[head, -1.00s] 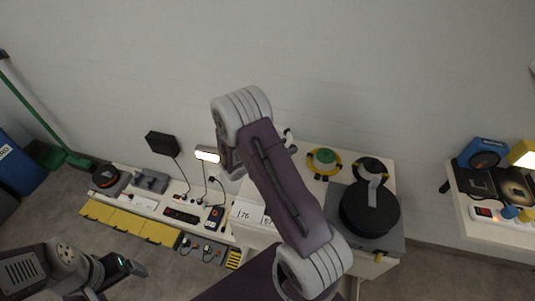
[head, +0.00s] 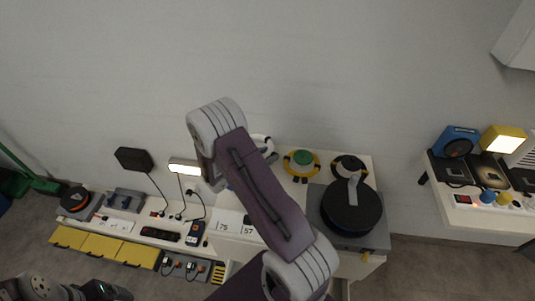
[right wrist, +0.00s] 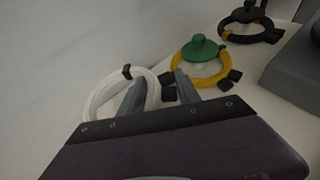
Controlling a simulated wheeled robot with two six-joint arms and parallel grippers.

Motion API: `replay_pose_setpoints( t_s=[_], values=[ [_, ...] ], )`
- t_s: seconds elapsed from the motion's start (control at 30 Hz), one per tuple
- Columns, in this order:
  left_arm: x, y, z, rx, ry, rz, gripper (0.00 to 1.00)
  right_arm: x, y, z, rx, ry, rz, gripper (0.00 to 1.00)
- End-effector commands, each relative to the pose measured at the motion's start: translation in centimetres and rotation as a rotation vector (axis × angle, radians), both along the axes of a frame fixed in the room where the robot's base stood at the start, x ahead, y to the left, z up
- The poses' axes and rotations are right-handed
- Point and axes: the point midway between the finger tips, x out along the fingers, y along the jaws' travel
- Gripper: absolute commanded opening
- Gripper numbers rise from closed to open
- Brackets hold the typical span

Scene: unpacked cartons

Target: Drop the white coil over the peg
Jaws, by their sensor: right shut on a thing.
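The white coil (right wrist: 98,98) has a black tie and a black plug, and shows in the right wrist view at the left. My right gripper (right wrist: 158,86) is shut on the coil's near right side, one finger on each side of it. In the head view the coil (head: 261,141) shows partly behind my right arm. A green-topped peg (right wrist: 200,46) stands to its right with a yellow coil (right wrist: 222,76) around it. I cannot tell whether the white coil touches the surface below. My left gripper (head: 105,291) is at the bottom left, its jaws unclear.
A black coil (right wrist: 263,33) lies right of the yellow one. A large black round object (head: 351,207) on a grey base stands at the table's right. The left bench holds a lamp (head: 184,166) and small devices. A second table (head: 470,213) is at the far right.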

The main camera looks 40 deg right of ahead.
Motion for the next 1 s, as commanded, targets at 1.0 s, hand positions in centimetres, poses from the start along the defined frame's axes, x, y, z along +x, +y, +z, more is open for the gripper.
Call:
replay_pose_setpoints(
  t_s=[1.0],
  values=[
    [0.0,0.0,-2.2,0.000,0.000,0.000,0.87,0.0,0.0,-2.5,-0.001,0.000,0.000,0.00]
  ],
)
